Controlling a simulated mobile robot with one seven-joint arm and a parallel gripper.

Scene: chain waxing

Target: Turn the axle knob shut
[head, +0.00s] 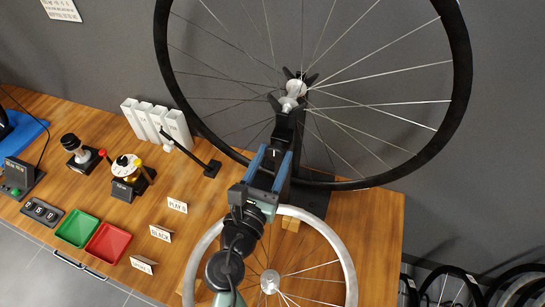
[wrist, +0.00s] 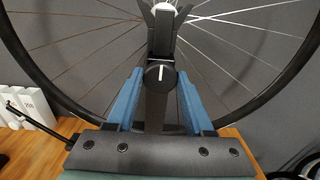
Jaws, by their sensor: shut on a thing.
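The axle knob (wrist: 158,77) is a round dark cap with a short white mark, which stands about upright in the wrist view. It sits on the dark post of the wheel stand (head: 286,124), below the hub (head: 294,88) of a large black-tyred wheel (head: 461,60). My gripper (head: 272,154) has blue fingers and reaches the post from the front. In the wrist view its fingers (wrist: 158,80) stand either side of the knob, shut on it.
A second wheel with a pale rim (head: 341,252) lies below my arm. On the wooden table, a red tray (head: 108,243), a green tray (head: 77,228), a dial device (head: 127,167) and white boxes (head: 178,128) stand to the left. A dark lever (head: 190,153) is left of the stand.

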